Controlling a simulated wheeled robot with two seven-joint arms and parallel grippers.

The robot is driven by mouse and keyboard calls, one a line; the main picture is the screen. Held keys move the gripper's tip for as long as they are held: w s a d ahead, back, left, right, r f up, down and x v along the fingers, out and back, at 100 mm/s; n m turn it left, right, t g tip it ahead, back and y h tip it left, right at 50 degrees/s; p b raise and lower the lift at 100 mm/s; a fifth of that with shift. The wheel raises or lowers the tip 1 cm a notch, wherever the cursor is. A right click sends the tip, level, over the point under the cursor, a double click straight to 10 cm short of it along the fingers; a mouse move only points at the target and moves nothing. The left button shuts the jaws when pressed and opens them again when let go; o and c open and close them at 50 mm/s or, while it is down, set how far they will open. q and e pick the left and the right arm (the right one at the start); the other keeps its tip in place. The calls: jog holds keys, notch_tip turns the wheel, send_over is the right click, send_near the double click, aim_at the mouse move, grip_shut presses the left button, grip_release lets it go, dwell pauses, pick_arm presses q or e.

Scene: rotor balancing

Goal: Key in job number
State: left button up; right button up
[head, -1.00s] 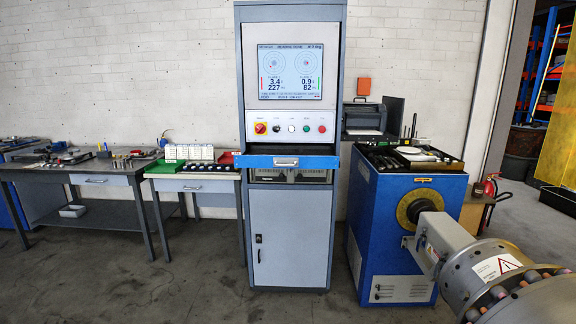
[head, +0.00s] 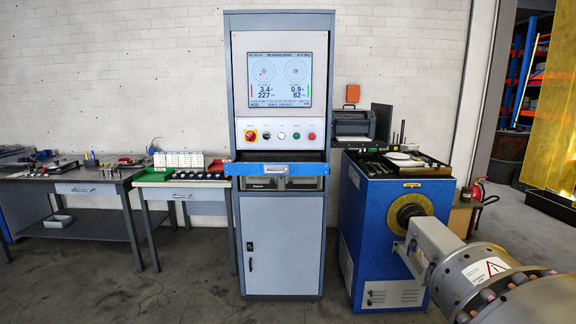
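A tall grey control cabinet (head: 283,240) stands in the middle of the head view against the white brick wall. Its screen (head: 280,80) is lit and shows two round dials with the readings 3.4 and 0.9, and 227 and 82 below them. Under the screen is a row of buttons (head: 281,134) with a red knob on a yellow plate at the left. A blue-fronted drawer (head: 275,169) with a handle sits below the buttons; what lies in it cannot be made out. Neither of my grippers is in view.
A blue machine (head: 385,235) with a large metal rotor (head: 475,275) fills the right. A printer (head: 353,126) stands behind it. The floor (head: 195,285) before the cabinet is clear.

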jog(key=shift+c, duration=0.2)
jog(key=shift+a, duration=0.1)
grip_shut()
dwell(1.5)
